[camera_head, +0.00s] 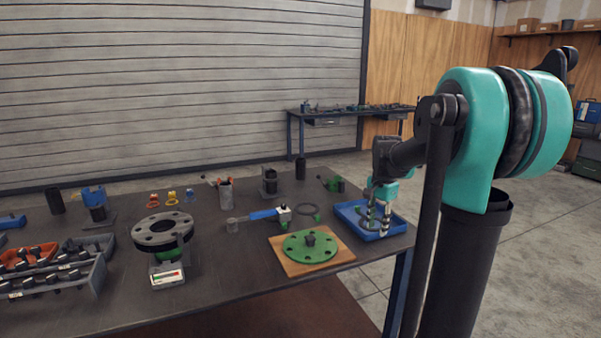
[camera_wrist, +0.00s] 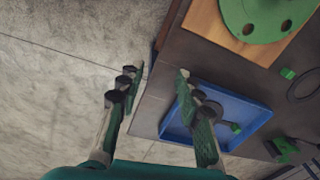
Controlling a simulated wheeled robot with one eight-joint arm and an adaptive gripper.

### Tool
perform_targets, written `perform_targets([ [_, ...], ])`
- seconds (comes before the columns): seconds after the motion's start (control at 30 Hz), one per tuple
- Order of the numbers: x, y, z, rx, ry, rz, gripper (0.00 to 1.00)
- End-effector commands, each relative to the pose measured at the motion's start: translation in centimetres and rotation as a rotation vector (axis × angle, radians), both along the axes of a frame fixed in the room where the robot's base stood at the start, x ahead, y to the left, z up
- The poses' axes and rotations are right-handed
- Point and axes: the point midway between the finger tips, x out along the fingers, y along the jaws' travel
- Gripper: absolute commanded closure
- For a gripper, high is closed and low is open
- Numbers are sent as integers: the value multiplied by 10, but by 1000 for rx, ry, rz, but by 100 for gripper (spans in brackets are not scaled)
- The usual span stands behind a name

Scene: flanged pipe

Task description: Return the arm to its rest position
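My arm reaches in from the right in the head view, bent downward at the table's right end. My gripper (camera_head: 377,212) points down over the blue tray (camera_head: 350,211). The wrist view shows my gripper (camera_wrist: 157,84) with its two fingers apart and nothing between them. There the right finger overlaps the left part of the blue tray (camera_wrist: 262,112), and the left finger is seen against the floor. Its height above the tray is hard to tell. A small dark and green piece (camera_wrist: 235,127) lies in the tray.
A green flange (camera_head: 310,246) lies on a wooden board (camera_head: 346,257) left of the tray. A grey flange (camera_head: 162,230) sits on a stand. Organizer bins (camera_head: 98,273) with bolts stand at the left. Open floor (camera_head: 520,240) lies right of the table.

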Motion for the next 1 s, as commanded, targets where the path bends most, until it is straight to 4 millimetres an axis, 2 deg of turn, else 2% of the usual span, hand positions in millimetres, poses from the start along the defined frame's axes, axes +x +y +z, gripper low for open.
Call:
perform_targets([
  [0.27, -49, 16, -33, -22, -71, 231, 65],
  [0.37, -76, 23, -52, -41, -109, 354, 65],
  [0.6, -168, 42, -116, -127, -228, 751, 65],
  [0.7, -197, 46, -135, -162, -261, 874, 65],
  [0.8, -214, 49, -148, -189, -282, 952, 65],
  [1.0, -214, 49, -148, -189, -282, 952, 65],
])
